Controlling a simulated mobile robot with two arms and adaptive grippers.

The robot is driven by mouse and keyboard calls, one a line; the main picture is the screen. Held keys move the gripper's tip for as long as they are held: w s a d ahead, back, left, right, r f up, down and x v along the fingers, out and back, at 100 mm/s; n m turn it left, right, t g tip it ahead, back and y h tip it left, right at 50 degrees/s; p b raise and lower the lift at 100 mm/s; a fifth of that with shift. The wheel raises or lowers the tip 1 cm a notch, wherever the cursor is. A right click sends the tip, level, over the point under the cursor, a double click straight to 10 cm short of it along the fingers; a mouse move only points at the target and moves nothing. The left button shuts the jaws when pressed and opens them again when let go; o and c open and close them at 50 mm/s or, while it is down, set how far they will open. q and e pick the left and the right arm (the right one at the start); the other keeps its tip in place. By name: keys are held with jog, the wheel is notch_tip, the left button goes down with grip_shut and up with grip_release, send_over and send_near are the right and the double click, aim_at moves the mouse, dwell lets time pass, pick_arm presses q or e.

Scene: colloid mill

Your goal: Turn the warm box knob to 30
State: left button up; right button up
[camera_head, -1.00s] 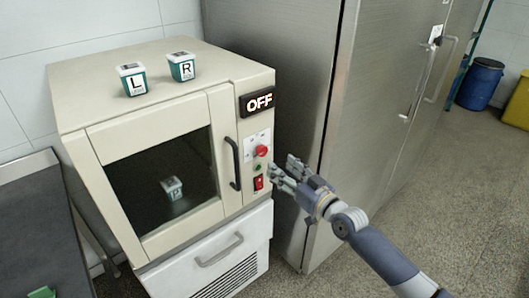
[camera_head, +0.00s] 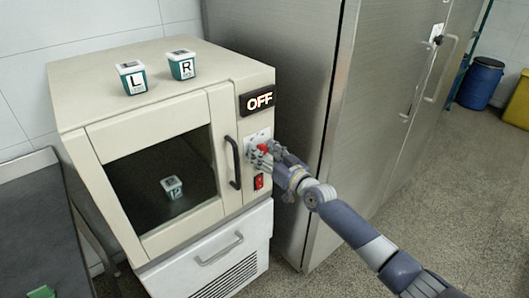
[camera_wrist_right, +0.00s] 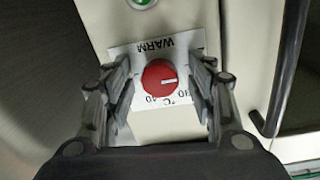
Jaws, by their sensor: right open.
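The warm box (camera_head: 150,108) is a cream cabinet with a dark window, and its display (camera_head: 257,99) reads OFF. The red knob (camera_head: 264,148) is on its front panel, partly hidden by my right gripper (camera_head: 261,152) in the head view. In the right wrist view the red knob (camera_wrist_right: 160,76) sits on a white plate marked WARM, with a white pointer line. My left gripper is not in view.
A dark vertical door handle (camera_head: 233,162) is left of the panel. A red switch (camera_head: 258,182) is below the knob. A steel cabinet (camera_head: 285,90) is close on the right.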

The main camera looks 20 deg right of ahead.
jog(key=c, duration=1.1)
jog(key=shift+m, duration=0.3)
jog(key=m, duration=0.5)
jog(key=shift+b, duration=0.3)
jog(key=m, duration=0.5)
jog(key=shift+m+g, duration=0.3)
jog(key=shift+g, duration=0.1)
jog(key=o, duration=1.1)
